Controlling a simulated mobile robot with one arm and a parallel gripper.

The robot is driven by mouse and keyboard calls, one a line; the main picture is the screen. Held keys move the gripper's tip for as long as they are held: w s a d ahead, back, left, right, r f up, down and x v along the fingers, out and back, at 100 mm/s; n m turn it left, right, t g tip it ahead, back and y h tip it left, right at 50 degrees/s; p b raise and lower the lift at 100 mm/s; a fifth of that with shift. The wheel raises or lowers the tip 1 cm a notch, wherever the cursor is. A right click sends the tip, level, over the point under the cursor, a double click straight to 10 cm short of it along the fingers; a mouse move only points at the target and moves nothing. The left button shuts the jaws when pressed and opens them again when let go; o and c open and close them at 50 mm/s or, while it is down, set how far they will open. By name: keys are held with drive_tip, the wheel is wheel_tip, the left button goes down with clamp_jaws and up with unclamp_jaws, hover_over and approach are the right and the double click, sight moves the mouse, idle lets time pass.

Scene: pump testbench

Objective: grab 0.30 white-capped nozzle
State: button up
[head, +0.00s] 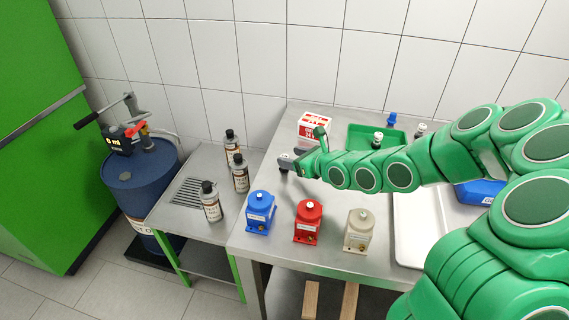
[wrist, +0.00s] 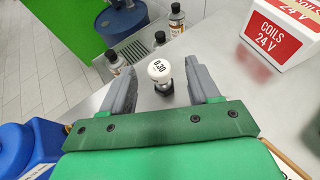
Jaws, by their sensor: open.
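The 0.30 white-capped nozzle (wrist: 160,73) stands on the steel table, its round white cap marked "0.30" and a dark body below it. In the wrist view it sits between and slightly beyond the two grey fingers of my gripper (wrist: 161,92), with a gap on both sides. In the head view my gripper (head: 287,163) is low over the table near its left edge, and the nozzle's white cap (head: 284,156) shows at the fingers. My gripper is open and empty. Whether the nozzle is touched cannot be seen, but gaps show.
A "COILS 24 V" box (head: 314,123) stands behind my gripper. A green tray (head: 362,137) holds another white-capped piece (head: 378,139). Blue (head: 261,212), red (head: 308,220) and beige (head: 358,230) units stand in front. Bottles (head: 211,203) stand on the lower left table.

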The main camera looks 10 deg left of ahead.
sight(284, 156)
drive_tip(key=shift+s+f+x, duration=0.1)
drive_tip(key=shift+f+x, duration=0.05)
drive_tip(key=shift+x, duration=0.95)
drive_tip(key=shift+s+f+x, duration=0.1)
drive_tip(key=shift+x, duration=0.95)
drive_tip(key=shift+w+a+f, duration=0.2)
drive_tip(key=shift+w+a, duration=0.2)
drive_tip(key=shift+a, duration=0.15)
drive_tip(key=c, duration=1.1)
drive_tip(key=shift+o, duration=0.2)
